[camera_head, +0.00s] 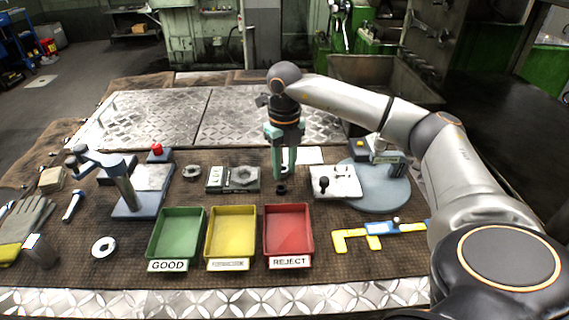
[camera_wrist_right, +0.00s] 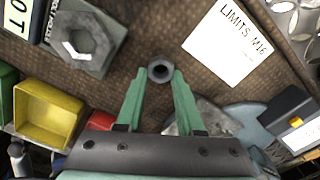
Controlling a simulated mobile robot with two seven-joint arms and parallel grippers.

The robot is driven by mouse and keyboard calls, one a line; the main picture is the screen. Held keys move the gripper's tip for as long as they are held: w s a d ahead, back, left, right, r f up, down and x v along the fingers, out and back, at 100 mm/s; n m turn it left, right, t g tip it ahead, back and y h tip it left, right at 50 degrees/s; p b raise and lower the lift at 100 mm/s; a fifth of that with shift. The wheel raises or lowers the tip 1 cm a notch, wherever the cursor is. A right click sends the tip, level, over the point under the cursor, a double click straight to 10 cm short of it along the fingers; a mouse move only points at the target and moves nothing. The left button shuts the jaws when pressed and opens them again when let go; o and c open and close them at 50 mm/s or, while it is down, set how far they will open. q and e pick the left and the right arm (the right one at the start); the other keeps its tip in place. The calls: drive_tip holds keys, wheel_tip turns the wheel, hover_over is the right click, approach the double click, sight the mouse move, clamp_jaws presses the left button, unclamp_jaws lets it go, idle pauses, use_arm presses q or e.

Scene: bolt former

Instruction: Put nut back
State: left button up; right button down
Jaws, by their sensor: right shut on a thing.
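My right gripper (camera_head: 284,172) points straight down over the brown mat, behind the red tray. Its green fingers are shut on a small dark nut (camera_head: 281,189). In the right wrist view the nut (camera_wrist_right: 161,70) sits between the fingertips, its round hole facing the camera. I cannot tell whether the nut touches the mat. A larger grey hex nut (camera_head: 242,175) lies on a grey block left of the gripper, beside a plate lettered "LOT"; it also shows in the right wrist view (camera_wrist_right: 77,44). My left gripper is not in view.
Green (camera_head: 177,233), yellow (camera_head: 232,231) and red (camera_head: 289,229) trays stand in front. A white gauge plate (camera_head: 344,181) and a round grey plate (camera_head: 388,197) are to the right. A "LIMITS M16" card (camera_wrist_right: 228,42) lies close by. A blue-grey stand (camera_head: 125,190) is left.

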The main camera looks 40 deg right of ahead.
sight(285, 170)
drive_tip(key=shift+f, duration=0.2)
drive_tip(key=c, duration=0.5)
unclamp_jaws()
drive_tip(key=shift+c, duration=0.2)
drive_tip(key=shift+r, duration=0.1)
wheel_tip(285, 170, up, 12)
drive_tip(key=shift+r, duration=0.15)
